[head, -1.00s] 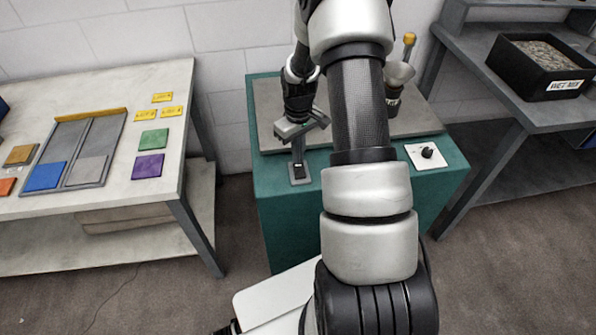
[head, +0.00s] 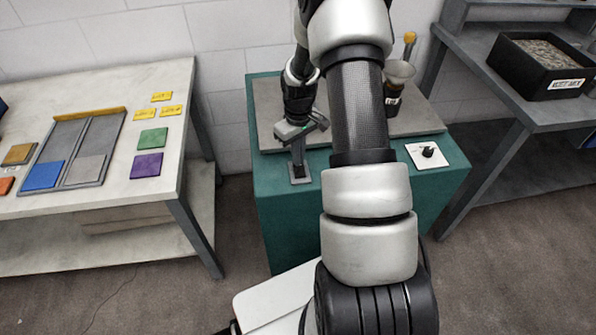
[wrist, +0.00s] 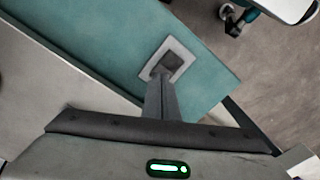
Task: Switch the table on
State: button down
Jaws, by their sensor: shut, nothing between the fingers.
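The teal table (head: 290,225) stands in the middle of the head view, with a grey slab on top. A small square switch plate (head: 299,181) with a dark centre lies on its front left edge. It also shows in the wrist view (wrist: 182,53). My gripper (head: 299,167) is shut and empty, pointing down over the plate. In the wrist view its fingertips (wrist: 161,76) overlap the dark centre. I cannot tell whether they touch it, and they hide part of it.
A white plate with a black knob (head: 427,151) sits on the table's front right. A funnel on a stand (head: 397,80) is behind my arm. A worktable with coloured tiles (head: 120,205) is left; a grey bench with a black bin (head: 540,80) is right.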

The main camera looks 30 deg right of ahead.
jog(key=shift+f, duration=0.3)
jog(key=shift+r, duration=0.1)
notch_tip(320, 180, up, 7)
jog(key=p, duration=0.4)
jog(key=shift+r, duration=0.1)
dwell(0.6)
